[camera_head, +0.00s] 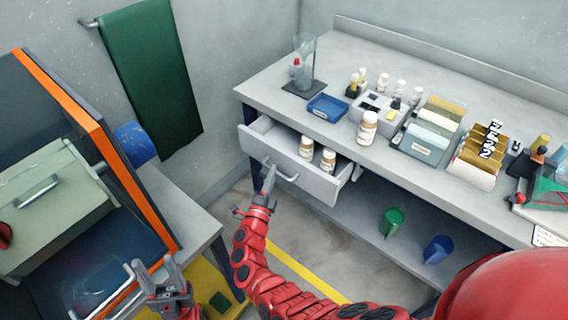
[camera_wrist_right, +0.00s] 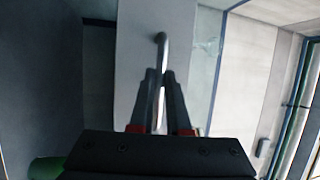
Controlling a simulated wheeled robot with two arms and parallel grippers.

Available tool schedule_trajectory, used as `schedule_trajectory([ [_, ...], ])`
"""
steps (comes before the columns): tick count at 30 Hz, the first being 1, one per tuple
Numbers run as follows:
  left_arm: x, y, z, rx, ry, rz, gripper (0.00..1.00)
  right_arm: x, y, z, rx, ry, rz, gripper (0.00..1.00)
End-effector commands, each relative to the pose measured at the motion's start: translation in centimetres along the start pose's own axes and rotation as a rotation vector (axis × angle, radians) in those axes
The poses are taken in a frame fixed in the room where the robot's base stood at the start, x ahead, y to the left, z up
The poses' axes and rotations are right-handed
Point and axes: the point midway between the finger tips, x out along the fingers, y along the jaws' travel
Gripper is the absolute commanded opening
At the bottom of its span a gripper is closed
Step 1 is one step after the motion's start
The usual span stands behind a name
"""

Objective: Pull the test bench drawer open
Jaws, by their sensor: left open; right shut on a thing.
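The test bench (camera_head: 300,110) stands along the wall at the right in the head view. My right gripper (camera_head: 268,174) is shut on the drawer's bar handle (camera_head: 289,178). In the right wrist view the handle (camera_wrist_right: 161,42) runs down between the fingers (camera_wrist_right: 160,85) in front of the drawer's flat face. My left gripper (camera_head: 152,266) is open and empty at the lower left, away from the drawer.
An orange-edged cabinet (camera_head: 110,150) is at the left. Floor (camera_head: 290,238) shows between.

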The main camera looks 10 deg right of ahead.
Motion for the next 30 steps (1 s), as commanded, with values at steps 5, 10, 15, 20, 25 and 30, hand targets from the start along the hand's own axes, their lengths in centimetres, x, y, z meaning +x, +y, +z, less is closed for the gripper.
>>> schedule_trajectory([
  [5, -0.1, 0.0, 0.0, 0.0, 0.0, 0.0, 0.5, -0.6, -0.2, 0.3, 0.002, -0.001, 0.0, 0.0],
  [10, 0.0, 0.0, 0.0, 0.0, 0.0, 0.0, 0.5, -0.5, -0.2, 0.3, 0.001, 0.0, 0.0, 0.0],
  [15, 0.0, 0.0, 0.0, 0.0, 0.0, 0.0, 0.5, -0.5, -0.2, 0.2, 0.001, 0.001, -0.001, 0.4],
  [20, 0.0, 0.0, 0.0, 0.0, 0.0, 0.0, 0.5, -0.5, -0.2, 0.2, 0.001, 0.001, -0.001, 0.45],
  [25, 0.0, 0.0, 0.0, 0.0, 0.0, 0.0, 0.5, -0.5, -0.2, 0.2, 0.001, 0.002, -0.001, 0.45],
  [30, 0.0, 0.0, 0.0, 0.0, 0.0, 0.0, 0.5, -0.3, -1.1, 0.0, 0.004, 0.005, -0.001, 0.45],
])
